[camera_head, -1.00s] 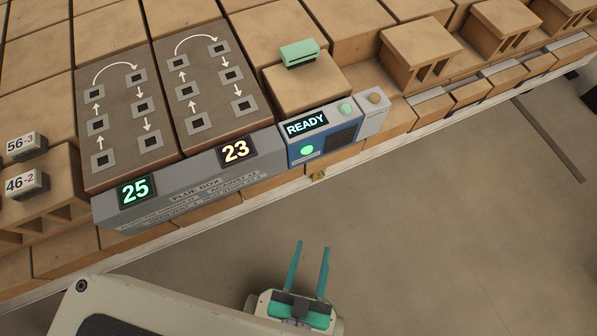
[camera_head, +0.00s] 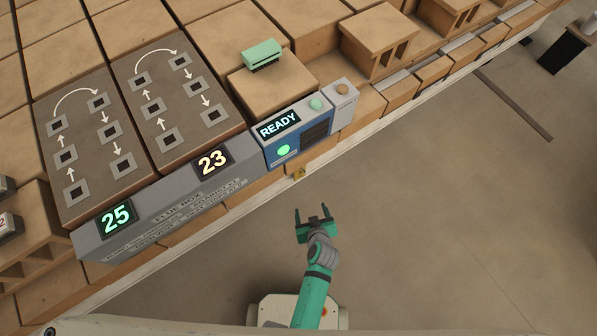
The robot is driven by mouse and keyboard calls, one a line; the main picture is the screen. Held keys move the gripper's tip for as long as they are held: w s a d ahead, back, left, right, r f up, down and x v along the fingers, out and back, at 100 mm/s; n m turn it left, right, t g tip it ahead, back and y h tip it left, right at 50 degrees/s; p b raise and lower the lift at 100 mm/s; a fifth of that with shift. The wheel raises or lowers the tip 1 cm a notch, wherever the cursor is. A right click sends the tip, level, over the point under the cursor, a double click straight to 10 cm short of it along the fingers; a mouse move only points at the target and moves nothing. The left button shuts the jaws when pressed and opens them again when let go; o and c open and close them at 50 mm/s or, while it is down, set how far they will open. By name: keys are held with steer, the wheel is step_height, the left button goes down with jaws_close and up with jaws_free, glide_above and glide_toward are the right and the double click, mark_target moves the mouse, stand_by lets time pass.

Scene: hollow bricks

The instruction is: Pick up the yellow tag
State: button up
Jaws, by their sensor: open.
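The yellow tag (camera_head: 298,173) is a small yellow piece at the lower front edge of the brick stack, below the blue panel marked READY. My gripper (camera_head: 312,210) is open and empty, its two dark fingers pointing up the picture toward the stack. It is a little below and right of the tag in the picture, apart from it. The tag is too small to tell its markings or how it is fixed.
The grey box (camera_head: 165,205) with displays 25 and 23 and the READY panel (camera_head: 297,132) line the stack's front. Bare floor (camera_head: 430,220) lies open at the right.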

steer(key=w+f+n+g+y, duration=0.1)
steer(key=w+n+y, duration=0.1)
steer(key=w, duration=0.7)
steer(key=n+y, duration=0.2)
glide_above(300, 171)
steer(key=s+d, duration=0.4)
step_height(300, 171, down, 2)
steer(key=f, duration=0.1)
steer(key=shift+g, duration=0.3)
steer(key=shift+a+r+x, duration=0.15)
steer(key=shift+x, duration=0.7)
steer(key=shift+a+r+x, duration=0.1)
steer(key=shift+a+x, duration=0.05)
steer(key=shift+x, duration=0.7)
steer(key=shift+a+r+x, duration=0.15)
steer(key=shift+x, duration=0.7)
steer(key=shift+w, duration=0.15)
steer(key=c, duration=1.6)
steer(key=shift+o, duration=0.2)
steer(key=shift+r, duration=0.1)
